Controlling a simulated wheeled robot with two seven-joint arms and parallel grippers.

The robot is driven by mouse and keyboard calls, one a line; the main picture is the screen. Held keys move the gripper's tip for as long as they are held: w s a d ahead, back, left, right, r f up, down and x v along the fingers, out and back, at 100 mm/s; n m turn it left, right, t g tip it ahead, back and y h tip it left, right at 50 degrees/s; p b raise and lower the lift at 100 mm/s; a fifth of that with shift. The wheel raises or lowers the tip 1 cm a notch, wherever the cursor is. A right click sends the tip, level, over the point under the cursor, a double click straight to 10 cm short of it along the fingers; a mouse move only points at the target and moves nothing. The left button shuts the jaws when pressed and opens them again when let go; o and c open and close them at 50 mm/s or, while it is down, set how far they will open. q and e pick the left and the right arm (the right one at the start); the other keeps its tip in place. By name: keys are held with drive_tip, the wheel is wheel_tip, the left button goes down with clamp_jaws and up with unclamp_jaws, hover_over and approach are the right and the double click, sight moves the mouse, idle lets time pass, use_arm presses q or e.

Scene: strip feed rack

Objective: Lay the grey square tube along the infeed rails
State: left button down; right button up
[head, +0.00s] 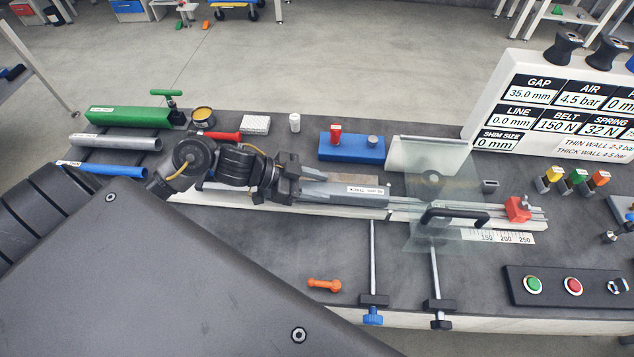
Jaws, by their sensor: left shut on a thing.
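The grey square tube (340,194) has a white label near its right end. It is lined up with the infeed rails (400,206) and lies over or on their left part; I cannot tell whether it fully rests on them. My left gripper (290,182) is shut on the tube's left part, which the gripper and wrist partly hide. The tube's right end is left of the clear guard (440,190) with its black handle. My right gripper is not in view.
A green square tube (125,115), a grey tube (115,142) and a blue tube (100,168) lie at the left. A blue block (352,148) stands behind the rails. A red stop (517,209) sits near the rails' right end. An orange piece (323,285) lies in front.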

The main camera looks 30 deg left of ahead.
use_arm(q)
drive_tip(key=shift+f+b, duration=0.35)
drive_tip(key=shift+f, duration=0.15)
idle(0.3)
drive_tip(key=c, duration=0.9)
unclamp_jaws()
drive_tip(key=shift+o, duration=0.5)
drive_tip(key=shift+f, duration=0.15)
drive_tip(key=b+v, duration=0.1)
drive_tip(key=v, duration=0.8)
drive_tip(key=shift+s+a, duration=0.15)
drive_tip(key=shift+a, duration=0.1)
drive_tip(key=shift+s+a+r, duration=0.3)
drive_tip(key=shift+a+r, duration=0.1)
drive_tip(key=shift+r, duration=0.15)
